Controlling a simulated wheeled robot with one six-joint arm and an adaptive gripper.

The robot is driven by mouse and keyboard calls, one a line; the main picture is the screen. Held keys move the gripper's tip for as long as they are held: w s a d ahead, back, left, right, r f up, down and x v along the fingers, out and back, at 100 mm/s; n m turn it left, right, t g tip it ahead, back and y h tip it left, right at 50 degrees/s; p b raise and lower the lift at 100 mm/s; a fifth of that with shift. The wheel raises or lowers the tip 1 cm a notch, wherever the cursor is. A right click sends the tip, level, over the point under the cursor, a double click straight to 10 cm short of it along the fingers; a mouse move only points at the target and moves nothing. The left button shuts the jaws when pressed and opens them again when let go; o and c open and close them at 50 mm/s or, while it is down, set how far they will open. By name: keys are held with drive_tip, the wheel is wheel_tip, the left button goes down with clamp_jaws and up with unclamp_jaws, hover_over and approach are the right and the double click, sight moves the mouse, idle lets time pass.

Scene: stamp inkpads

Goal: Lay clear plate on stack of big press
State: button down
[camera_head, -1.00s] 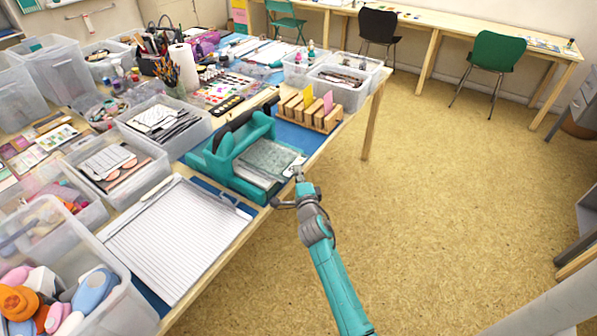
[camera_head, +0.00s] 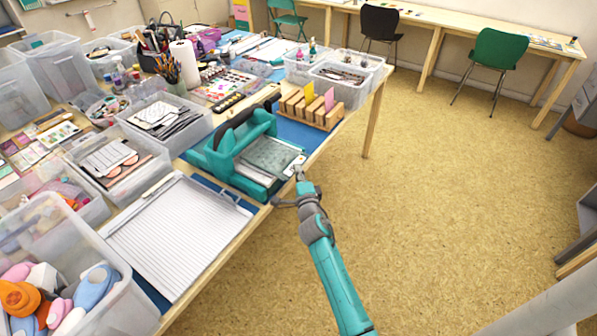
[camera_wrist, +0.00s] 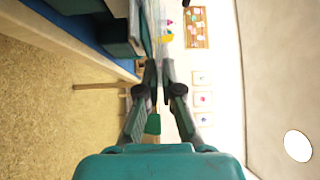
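The big press (camera_head: 222,160) is a teal machine with a dark handle bar at the front edge of the table. A stack of flat plates (camera_head: 262,180) lies at its open right side. The clear plate (camera_head: 268,156), greyish and see-through, shows over this stack; whether it touches the stack is hard to tell. My gripper (camera_head: 299,174) is at the plate's right edge, beyond the table edge. In the wrist view its fingers (camera_wrist: 159,64) are nearly together on the plate's thin edge, and the translucent plate (camera_wrist: 165,35) extends beyond them.
A wooden rack (camera_head: 310,108) with coloured cards stands behind the press. A white ridged board (camera_head: 175,235) lies to the left in front. Clear bins (camera_head: 150,170) crowd the table. The floor (camera_head: 440,220) to the right is open.

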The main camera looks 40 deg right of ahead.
drive_tip(key=shift+f, duration=0.35)
idle(0.5)
drive_tip(key=c, duration=1.2)
unclamp_jaws()
drive_tip(key=shift+c, duration=0.2)
drive_tip(key=shift+s, duration=0.1)
drive_tip(key=shift+s+d, duration=0.3)
drive_tip(key=shift+s, duration=0.45)
drive_tip(key=shift+s+d, duration=0.25)
drive_tip(key=shift+s, duration=0.55)
drive_tip(key=shift+s+d, duration=0.3)
drive_tip(key=shift+s, duration=0.45)
drive_tip(key=v, duration=1.2)
